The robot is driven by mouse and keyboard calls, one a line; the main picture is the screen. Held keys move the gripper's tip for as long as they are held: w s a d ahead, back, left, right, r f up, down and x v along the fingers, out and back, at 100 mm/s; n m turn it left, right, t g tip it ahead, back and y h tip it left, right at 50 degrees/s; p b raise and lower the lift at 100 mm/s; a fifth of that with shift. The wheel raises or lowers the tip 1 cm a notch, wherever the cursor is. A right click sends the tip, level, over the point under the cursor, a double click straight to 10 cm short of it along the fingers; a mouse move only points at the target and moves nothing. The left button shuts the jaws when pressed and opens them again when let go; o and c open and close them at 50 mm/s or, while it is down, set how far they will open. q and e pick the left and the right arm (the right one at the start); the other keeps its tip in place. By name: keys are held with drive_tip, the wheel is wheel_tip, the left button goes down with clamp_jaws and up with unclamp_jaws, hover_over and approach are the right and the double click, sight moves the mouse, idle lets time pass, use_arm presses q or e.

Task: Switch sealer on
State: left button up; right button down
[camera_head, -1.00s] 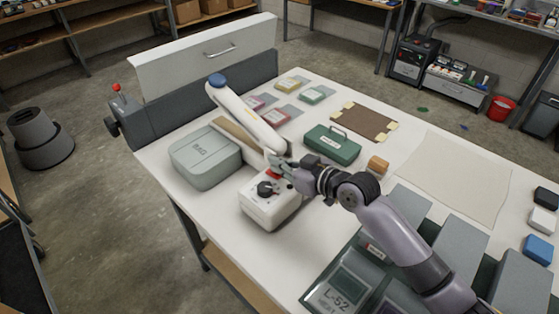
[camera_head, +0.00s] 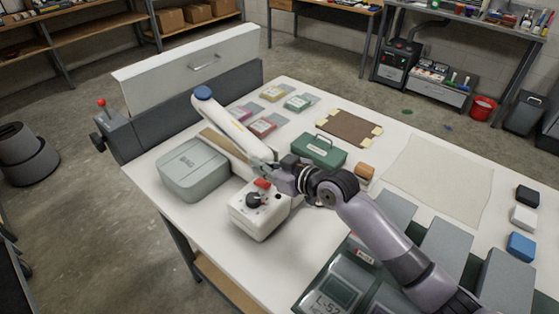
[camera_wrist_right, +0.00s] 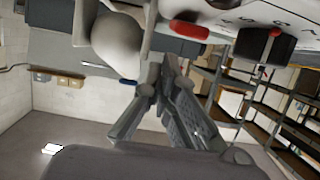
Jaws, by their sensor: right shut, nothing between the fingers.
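The sealer's white control box (camera_head: 258,220) stands on the table, with a black dial (camera_head: 254,200) and a red switch (camera_head: 262,184) on top. A long white sealer arm (camera_head: 225,125) with a blue end cap runs behind it. My right gripper (camera_head: 258,165) is shut and empty, just behind the red switch, pointing left. In the right wrist view its fingers (camera_wrist_right: 155,65) are together close to the red switch (camera_wrist_right: 190,30), with the dial (camera_wrist_right: 265,47) farther right. I cannot tell whether they touch the switch, or its position. My left gripper is not in view.
A grey-green bag box (camera_head: 192,168) stands left of the control box. A green case (camera_head: 318,152) is behind my right gripper, with a small orange-brown block (camera_head: 364,172) beside it. Grey boxes (camera_head: 440,245) fill the front right. A pale sheet (camera_head: 437,175) lies flat on the right.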

sight(266, 182)
wheel_tip(266, 182, up, 4)
drive_tip(key=shift+w+a+f+p, duration=0.15)
drive_tip(key=shift+f+p, duration=0.1)
drive_tip(key=shift+p, duration=0.85)
drive_tip(key=shift+s+d+f+b, duration=0.2)
drive_tip(key=shift+s+d+b, duration=0.55)
drive_tip(key=shift+b, duration=0.05)
use_arm(q)
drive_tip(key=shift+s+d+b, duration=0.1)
drive_tip(key=shift+b, duration=0.7)
use_arm(e)
drive_tip(key=r+v, duration=0.1)
drive_tip(key=v, duration=0.6)
drive_tip(key=shift+r, duration=0.2)
drive_tip(key=shift+s+d, duration=0.15)
drive_tip(key=shift+s, duration=0.05)
